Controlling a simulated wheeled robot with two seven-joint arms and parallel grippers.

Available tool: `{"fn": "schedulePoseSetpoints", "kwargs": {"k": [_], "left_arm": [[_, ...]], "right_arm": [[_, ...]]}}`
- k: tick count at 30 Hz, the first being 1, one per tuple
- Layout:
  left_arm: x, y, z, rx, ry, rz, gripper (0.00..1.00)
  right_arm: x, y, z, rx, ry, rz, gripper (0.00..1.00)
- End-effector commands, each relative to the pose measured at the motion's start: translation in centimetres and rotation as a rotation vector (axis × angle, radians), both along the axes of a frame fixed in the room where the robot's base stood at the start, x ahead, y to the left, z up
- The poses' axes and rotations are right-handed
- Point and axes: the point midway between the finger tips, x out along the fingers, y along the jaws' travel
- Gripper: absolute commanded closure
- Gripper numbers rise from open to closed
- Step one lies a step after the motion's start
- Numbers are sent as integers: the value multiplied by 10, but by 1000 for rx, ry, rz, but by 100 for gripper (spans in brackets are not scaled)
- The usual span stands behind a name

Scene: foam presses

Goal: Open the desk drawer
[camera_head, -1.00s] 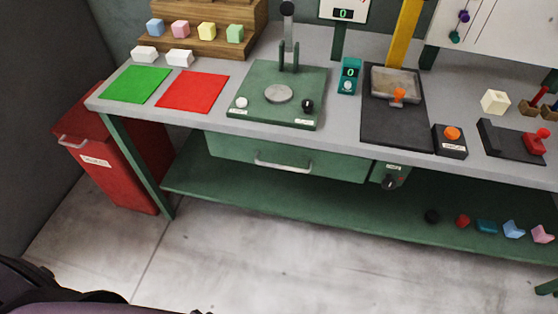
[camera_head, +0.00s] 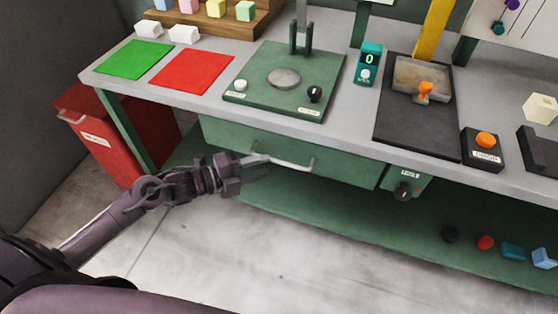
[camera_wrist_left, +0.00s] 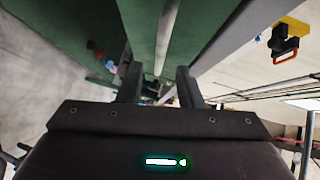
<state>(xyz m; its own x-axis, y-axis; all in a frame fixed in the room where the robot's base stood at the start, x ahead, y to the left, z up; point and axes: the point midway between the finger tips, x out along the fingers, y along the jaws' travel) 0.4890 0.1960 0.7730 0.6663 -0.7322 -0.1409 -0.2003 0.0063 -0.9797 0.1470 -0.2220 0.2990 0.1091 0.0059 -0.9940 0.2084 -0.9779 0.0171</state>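The desk drawer (camera_head: 225,133) is a green front under the grey tabletop and looks shut. Its pale bar handle (camera_head: 296,165) runs along the lower front; the left part is partly hidden by my left gripper. My left gripper (camera_head: 266,165) is at the left part of the handle, fingers pointing right in the head view. In the left wrist view the two fingers (camera_wrist_left: 158,88) stand apart with a gap between them. I cannot tell whether the handle lies between the fingers. My right gripper is not in view.
A control box with a black knob (camera_head: 403,191) hangs right of the drawer. The green lower shelf (camera_head: 330,220) lies below, with small coloured pieces at its right. The floor in front is clear.

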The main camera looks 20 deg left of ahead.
Motion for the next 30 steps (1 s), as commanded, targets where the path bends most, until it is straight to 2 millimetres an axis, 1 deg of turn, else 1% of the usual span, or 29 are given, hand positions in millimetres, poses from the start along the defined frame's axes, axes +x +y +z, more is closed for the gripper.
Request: {"fn": "schedulePoseSetpoints", "kwargs": {"k": [1,3,9,13,21,28,29,30], "left_arm": [[7,-6,1,-3,-4,2,68],[15,-15,-1,-4,-3,3,68],[32,-34,-6,-2,0,4,68],[37,-39,-7,-2,1,2,68],[37,-40,-8,0,2,2,68],[37,-40,-8,0,2,3,98],[37,-40,-8,0,2,3,100],[37,-40,-8,0,2,3,100]], "right_arm": [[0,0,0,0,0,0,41],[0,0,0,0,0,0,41],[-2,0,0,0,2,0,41],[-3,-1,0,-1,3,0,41],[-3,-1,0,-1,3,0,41],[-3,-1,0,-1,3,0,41],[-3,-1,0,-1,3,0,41],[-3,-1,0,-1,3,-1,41]]}}
